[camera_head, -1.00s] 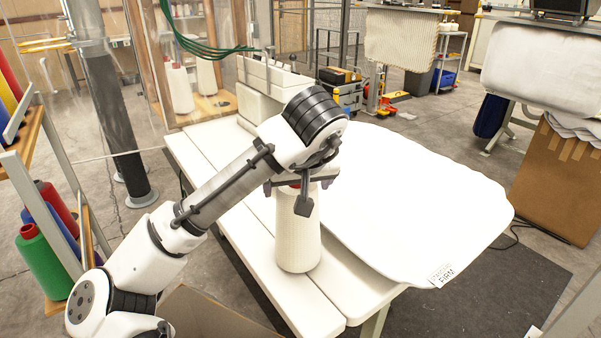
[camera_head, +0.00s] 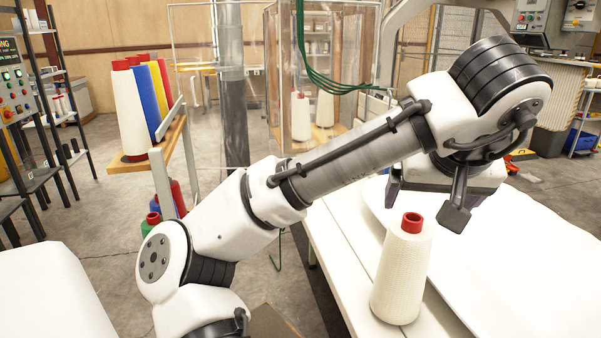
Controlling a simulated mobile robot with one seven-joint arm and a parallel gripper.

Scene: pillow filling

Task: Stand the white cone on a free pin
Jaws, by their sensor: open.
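The white cone (camera_head: 398,282), with a red tip, stands upright on the white table near its front edge. My gripper (camera_head: 436,203) is open and empty, just above and slightly right of the cone's red tip, apart from it. One dark finger hangs in front at the right. A wooden rack (camera_head: 160,158) on the left holds a row of cones: white (camera_head: 128,113), blue, yellow and red. I cannot make out a free pin on it from here.
The white table (camera_head: 342,268) with a white pillow panel (camera_head: 520,255) fills the right. A clear-walled cabinet (camera_head: 351,75) with white cones inside stands behind. Green and red cones sit low on the rack, partly behind my arm. A white surface (camera_head: 45,295) lies at front left.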

